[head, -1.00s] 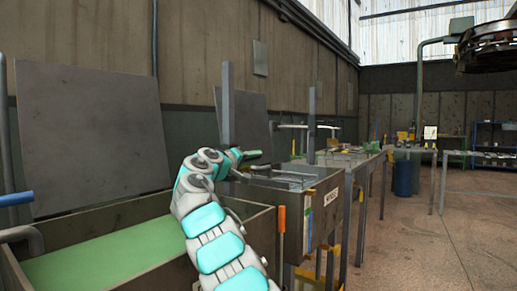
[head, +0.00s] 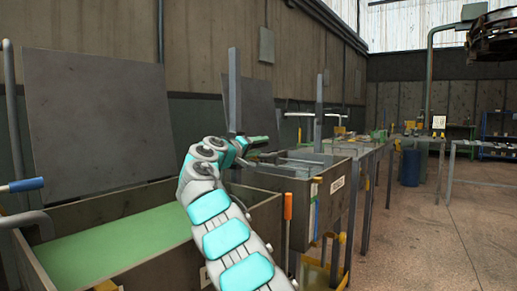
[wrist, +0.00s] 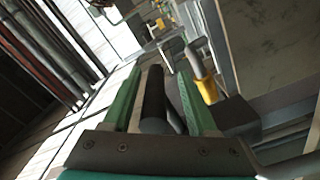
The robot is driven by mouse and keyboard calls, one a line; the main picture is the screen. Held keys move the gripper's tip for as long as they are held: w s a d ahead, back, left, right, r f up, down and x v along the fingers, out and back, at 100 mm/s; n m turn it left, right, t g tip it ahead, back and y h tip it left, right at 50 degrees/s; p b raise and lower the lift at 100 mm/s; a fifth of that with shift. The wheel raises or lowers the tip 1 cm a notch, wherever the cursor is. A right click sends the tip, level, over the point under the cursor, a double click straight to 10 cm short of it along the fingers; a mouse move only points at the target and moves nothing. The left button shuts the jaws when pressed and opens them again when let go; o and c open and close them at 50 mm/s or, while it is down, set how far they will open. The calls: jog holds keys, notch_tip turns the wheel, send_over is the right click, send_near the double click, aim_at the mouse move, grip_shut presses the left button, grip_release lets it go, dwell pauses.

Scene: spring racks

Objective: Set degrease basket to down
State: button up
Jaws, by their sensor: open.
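I cannot make out the degrease basket for certain in either view. My gripper (head: 262,140) is at the near corner of the second tank (head: 335,205), and its tips are small in the head view. In the wrist view my gripper (wrist: 160,75) has its two green fingers apart, with a dark cylindrical grip (wrist: 153,100) showing between them. Whether the fingers touch the grip, I cannot tell. A blue-ended handle (head: 24,185) is at the left edge of the head view, away from my gripper.
A tank of green liquid (head: 120,245) lies at front left, with a dark panel (head: 95,110) behind it. An orange handle (head: 288,206) stands at the second tank's near side. Tables (head: 365,155) run behind; open floor (head: 440,235) is at right.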

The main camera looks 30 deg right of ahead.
jog(key=b+v, duration=0.2)
jog(key=v, duration=0.4)
jog(key=shift+a, duration=0.45)
jog(key=shift+s+a, duration=0.25)
jog(key=shift+a, duration=0.1)
jog(key=shift+f, duration=0.1)
jog(key=shift+c, duration=0.3)
